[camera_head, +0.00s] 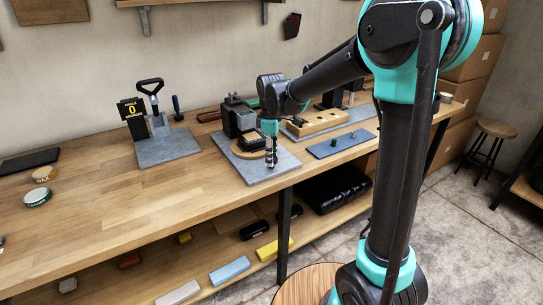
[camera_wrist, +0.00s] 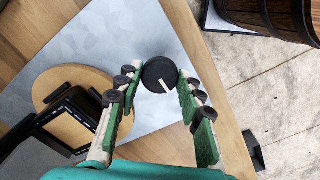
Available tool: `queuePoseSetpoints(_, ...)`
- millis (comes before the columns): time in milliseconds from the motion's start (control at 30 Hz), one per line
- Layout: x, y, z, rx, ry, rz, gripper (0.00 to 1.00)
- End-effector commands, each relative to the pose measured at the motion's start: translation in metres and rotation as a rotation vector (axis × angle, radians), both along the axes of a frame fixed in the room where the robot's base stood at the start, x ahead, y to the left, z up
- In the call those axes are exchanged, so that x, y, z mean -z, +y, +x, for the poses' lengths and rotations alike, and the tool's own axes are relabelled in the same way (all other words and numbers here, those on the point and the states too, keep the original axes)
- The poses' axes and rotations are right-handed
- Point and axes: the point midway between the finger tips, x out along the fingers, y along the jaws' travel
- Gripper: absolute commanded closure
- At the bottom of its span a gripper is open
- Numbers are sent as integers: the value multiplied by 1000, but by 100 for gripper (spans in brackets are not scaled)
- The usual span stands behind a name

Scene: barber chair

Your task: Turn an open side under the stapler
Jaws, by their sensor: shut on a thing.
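A dark upright device (camera_head: 238,118), which looks like the stapler, stands on a grey base plate (camera_head: 281,168) on the bench. A round wooden disc (camera_wrist: 45,86) sits on the plate; in the head view the disc (camera_head: 243,152) is partly hidden by my gripper. A black square frame (camera_wrist: 92,112) lies on the disc, its far part under a black body (camera_wrist: 22,140). My gripper (camera_wrist: 160,82) is shut on a round black knob (camera_wrist: 159,72) with a white pointer line, beside the disc. In the head view my gripper (camera_head: 271,160) points down over the plate.
The bench's front edge (camera_wrist: 205,60) runs close beside the knob. Another grey plate with a handled tool (camera_head: 167,148) stands to the left. A wooden block with holes (camera_head: 318,122) and a blue-grey plate (camera_head: 342,144) lie to the right.

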Motion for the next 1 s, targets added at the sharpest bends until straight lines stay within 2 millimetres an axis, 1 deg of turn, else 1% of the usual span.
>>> queuePoseSetpoints(33,0,0,1,-1,-1,0,92)
queuePoseSetpoints(67,0,0,1,-1,-1,0,61)
queuePoseSetpoints(200,0,0,0,0,-1,0,43)
queuePoseSetpoints(500,-1,0,0,0,0,0,42)
queuePoseSetpoints(633,-8,0,0,0,0,0,42)
queuePoseSetpoints(767,-28,0,0,0,0,0,42)
queuePoseSetpoints(1000,-76,0,0,0,0,0,42)
